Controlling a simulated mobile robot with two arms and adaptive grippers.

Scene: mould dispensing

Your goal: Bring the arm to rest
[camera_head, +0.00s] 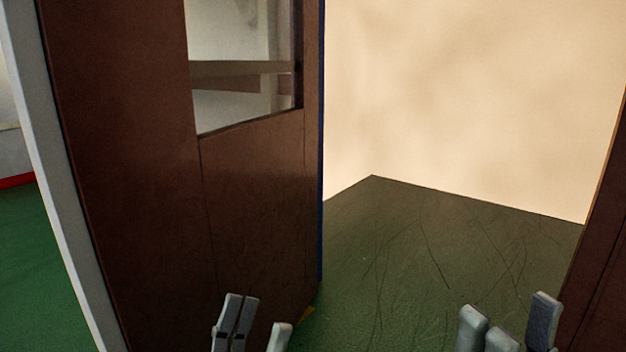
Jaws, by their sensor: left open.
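My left gripper (258,325) is at the bottom edge of the head view, in front of the lower part of a brown door. Its grey fingers stand apart with nothing seen between them. My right gripper (522,330) is at the bottom right, over the dark green floor and near the brown frame. Its grey fingertips point up and show a gap with nothing seen in it. The rest of both grippers and both arms is cut off below the picture.
A brown door (255,210) with a window (243,60) stands at the left. A pale frame post (45,150) runs down beside it. A brown frame (600,260) edges the right. Dark green floor (420,250) lies clear between, up to a cream wall (470,100).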

